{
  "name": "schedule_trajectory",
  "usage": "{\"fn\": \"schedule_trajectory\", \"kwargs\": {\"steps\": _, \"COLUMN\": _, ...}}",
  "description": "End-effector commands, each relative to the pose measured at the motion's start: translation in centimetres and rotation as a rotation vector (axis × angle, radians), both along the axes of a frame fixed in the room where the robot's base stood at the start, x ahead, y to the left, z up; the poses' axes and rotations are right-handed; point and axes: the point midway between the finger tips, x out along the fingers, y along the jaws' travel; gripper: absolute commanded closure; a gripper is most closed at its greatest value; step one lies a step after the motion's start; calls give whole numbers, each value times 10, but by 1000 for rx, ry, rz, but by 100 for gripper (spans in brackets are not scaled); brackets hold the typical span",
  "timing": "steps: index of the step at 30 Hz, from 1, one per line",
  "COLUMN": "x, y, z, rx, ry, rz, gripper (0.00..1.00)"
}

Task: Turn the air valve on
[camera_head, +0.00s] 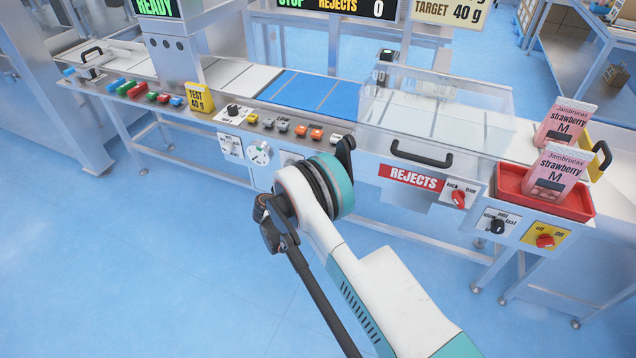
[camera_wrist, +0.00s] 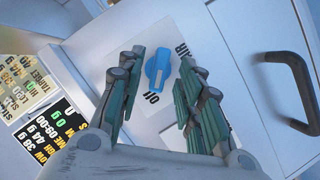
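The air valve is a blue knob (camera_wrist: 158,66) on a white plate, seen in the wrist view. The plate carries the word AIR beside the knob and "off" below it. The knob's lower end lies close to "off". My gripper (camera_wrist: 161,88) is open, with its teal and grey fingers to the left and right of the knob. Nothing is held. I cannot tell whether the fingers touch the knob. In the head view my arm covers the area where the valve would be, and the fingers are hidden.
A black handle (camera_wrist: 290,90) stands out at the right in the wrist view. In the head view, a round gauge (camera_head: 258,153) is left of my arm.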

Motion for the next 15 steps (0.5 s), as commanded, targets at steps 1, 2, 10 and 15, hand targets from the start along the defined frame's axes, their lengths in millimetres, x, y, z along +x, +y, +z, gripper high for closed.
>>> {"fn": "schedule_trajectory", "kwargs": {"steps": 1, "x": 3, "y": -2, "z": -2, "rx": 0, "ry": 0, "rz": 0, "gripper": 67}}
{"fn": "schedule_trajectory", "kwargs": {"steps": 2, "x": 5, "y": -3, "z": -2, "rx": 0, "ry": 0, "rz": 1, "gripper": 67}}
{"fn": "schedule_trajectory", "kwargs": {"steps": 10, "x": 8, "y": -6, "z": -2, "rx": 0, "ry": 0, "rz": 1, "gripper": 67}}
{"fn": "schedule_trajectory", "kwargs": {"steps": 15, "x": 8, "y": -6, "z": -2, "rx": 0, "ry": 0, "rz": 1, "gripper": 83}}
